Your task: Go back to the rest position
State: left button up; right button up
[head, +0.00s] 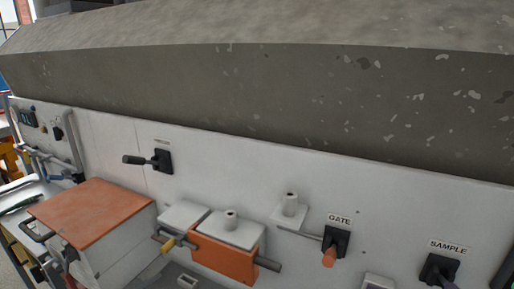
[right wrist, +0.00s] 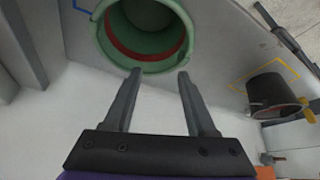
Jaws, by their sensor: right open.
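My right gripper (right wrist: 159,72) shows in the right wrist view. Its two dark fingers are apart with nothing between them. The fingertips appear just below the rim of a round green opening (right wrist: 103,38) with a reddish-brown band inside; I cannot tell whether they touch it. My left gripper is in neither view, and no gripper shows in the head view.
A white panel carries a GATE lever (head: 329,257), a SAMPLE lever (head: 440,272) and another black lever (head: 161,160). An orange-topped box (head: 92,212) and an orange block (head: 222,262) stand before it. A dark cup-like part (right wrist: 272,92) is right of my right gripper.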

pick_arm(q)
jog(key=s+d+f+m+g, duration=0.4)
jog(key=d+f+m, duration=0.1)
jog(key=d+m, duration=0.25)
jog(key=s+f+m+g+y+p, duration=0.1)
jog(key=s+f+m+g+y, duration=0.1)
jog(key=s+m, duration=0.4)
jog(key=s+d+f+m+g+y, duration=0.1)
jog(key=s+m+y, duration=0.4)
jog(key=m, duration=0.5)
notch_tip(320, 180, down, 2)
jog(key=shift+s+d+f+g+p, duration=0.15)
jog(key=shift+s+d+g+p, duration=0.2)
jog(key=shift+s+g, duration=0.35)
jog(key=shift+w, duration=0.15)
